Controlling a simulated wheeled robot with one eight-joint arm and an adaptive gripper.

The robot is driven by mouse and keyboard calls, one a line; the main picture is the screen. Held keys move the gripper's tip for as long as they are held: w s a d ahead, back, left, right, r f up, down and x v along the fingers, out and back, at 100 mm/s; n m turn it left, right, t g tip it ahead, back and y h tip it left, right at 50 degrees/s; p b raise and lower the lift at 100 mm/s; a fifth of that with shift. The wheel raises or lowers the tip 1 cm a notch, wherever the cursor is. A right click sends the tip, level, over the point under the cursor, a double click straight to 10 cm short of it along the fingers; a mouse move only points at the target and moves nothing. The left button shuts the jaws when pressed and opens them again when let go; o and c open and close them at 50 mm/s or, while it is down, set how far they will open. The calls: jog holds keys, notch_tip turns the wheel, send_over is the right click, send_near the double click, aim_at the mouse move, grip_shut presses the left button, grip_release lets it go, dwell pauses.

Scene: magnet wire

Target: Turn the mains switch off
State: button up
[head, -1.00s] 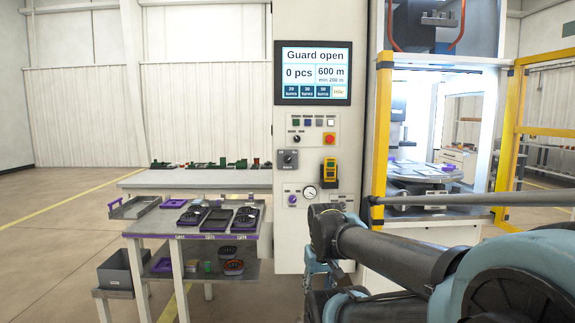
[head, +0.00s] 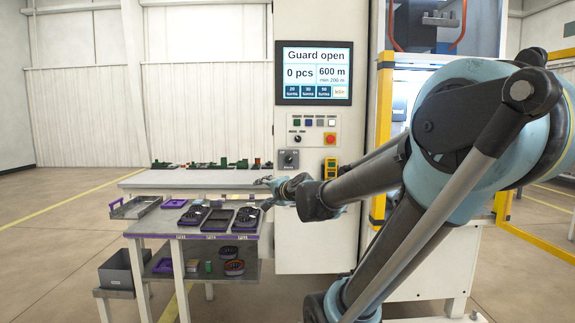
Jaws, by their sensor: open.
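The machine's control cabinet (head: 310,241) stands in the middle of the head view. A grey plate with a rotary switch (head: 289,159), which looks like the mains switch, is on its front below the button row. The label is too small to read surely, and I cannot tell the knob's exact position. My gripper (head: 265,192) is open and empty. It is left of and below the switch in the picture, at the cabinet's left edge, pointing left, apart from the switch.
A screen (head: 313,73) reads "Guard open". A red emergency button (head: 330,139) and a yellow device (head: 331,168) are right of the switch. A small table (head: 150,226) with black trays and a bench (head: 140,183) stand left. The yellow guard frame (head: 383,130) is behind my arm.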

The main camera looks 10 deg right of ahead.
jog(key=w+d+r+m+t+h, duration=0.3)
jog(key=w+r+m+t, duration=0.1)
jog(key=w+r+m, duration=0.4)
jog(key=m+h, duration=0.7)
jog(key=m, duration=0.5)
send_near(288, 161)
jog(key=x, duration=0.9)
jog(key=shift+w+d, duration=0.15)
jog(key=shift+w, duration=0.25)
jog(key=shift+r, duration=0.1)
jog(key=c, duration=1.1)
